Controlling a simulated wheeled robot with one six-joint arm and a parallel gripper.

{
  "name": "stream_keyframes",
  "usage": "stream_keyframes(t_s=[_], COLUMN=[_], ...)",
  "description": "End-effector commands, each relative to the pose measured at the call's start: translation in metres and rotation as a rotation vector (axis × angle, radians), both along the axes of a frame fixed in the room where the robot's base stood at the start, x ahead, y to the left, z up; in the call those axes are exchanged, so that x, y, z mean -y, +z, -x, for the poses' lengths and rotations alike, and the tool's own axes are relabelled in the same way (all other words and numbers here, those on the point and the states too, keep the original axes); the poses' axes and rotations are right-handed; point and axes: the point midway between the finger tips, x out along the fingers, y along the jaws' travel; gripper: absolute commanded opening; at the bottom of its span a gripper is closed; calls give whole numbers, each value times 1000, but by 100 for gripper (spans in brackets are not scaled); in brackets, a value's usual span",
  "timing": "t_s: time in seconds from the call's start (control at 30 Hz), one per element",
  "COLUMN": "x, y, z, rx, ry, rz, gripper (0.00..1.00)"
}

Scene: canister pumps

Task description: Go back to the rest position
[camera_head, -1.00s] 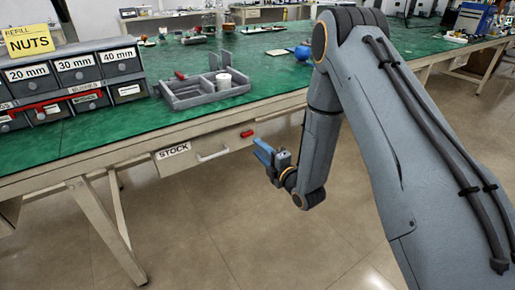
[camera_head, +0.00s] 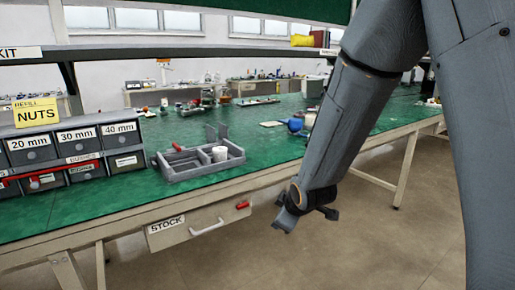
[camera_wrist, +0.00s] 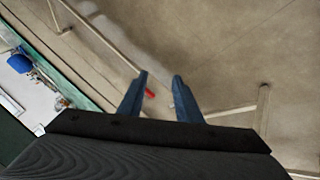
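My gripper (camera_wrist: 161,76) shows in the wrist view with its two blue fingers apart and nothing held between them. In the head view, my gripper (camera_head: 283,224) hangs at the end of my arm, in front of the bench edge and to the right of the STOCK drawer (camera_head: 190,226). It is small and partly turned away there. A small red thing (camera_wrist: 150,93) shows past the fingers in the wrist view, in the background.
The green bench (camera_head: 135,212) runs along the left. On it are a grey divided tray (camera_head: 175,176) with a white cup (camera_head: 220,154), a labelled drawer cabinet (camera_head: 75,150) and a blue round object (camera_head: 295,124). A shelf spans above. Open floor lies right of the bench.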

Motion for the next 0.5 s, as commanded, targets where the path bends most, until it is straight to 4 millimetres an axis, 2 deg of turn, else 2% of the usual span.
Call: stream_keyframes(t_s=[0.03,0.3,0.5], x=[5,30,37], y=[11,43,57], z=[18,139,204], rx=[-57,-396,-556], ry=[-61,-425,-602], rz=[-21,-128,-162], gripper=[31,31,31])
